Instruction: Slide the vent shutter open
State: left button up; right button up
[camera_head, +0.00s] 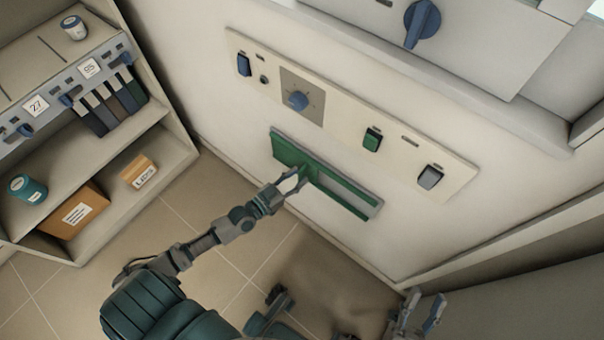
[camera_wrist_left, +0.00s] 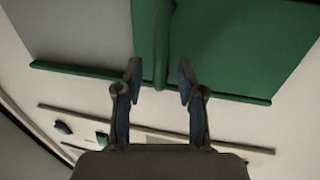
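The green vent shutter (camera_head: 290,150) is on the cream wall panel, between green rails; a grey area (camera_head: 345,197) shows to its right in the head view. An upright green handle (camera_head: 311,172) stands out from the shutter's edge. My left gripper (camera_head: 292,182) is at this handle. In the left wrist view, its two fingertips (camera_wrist_left: 160,82) stand apart on either side of the handle (camera_wrist_left: 161,40), with gaps visible. There the shutter (camera_wrist_left: 235,45) fills the right and the grey area (camera_wrist_left: 80,30) the left. My right gripper (camera_head: 423,308) is low at right, fingers spread and empty.
Above the vent, a control strip (camera_head: 335,118) carries a blue knob (camera_head: 298,101) and several switches. A larger blue knob (camera_head: 422,22) is higher up. A shelf unit (camera_head: 150,120) with boxes and binders stands at left. Floor tiles (camera_head: 225,240) lie below.

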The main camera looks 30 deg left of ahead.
pick_arm(q)
jog(key=shift+x, duration=0.8)
pick_arm(e)
jog(key=shift+s+r+t, duration=0.25)
jog(key=shift+s+t, duration=0.05)
pick_arm(q)
grip_shut()
pick_arm(e)
jog(key=shift+w, duration=0.1)
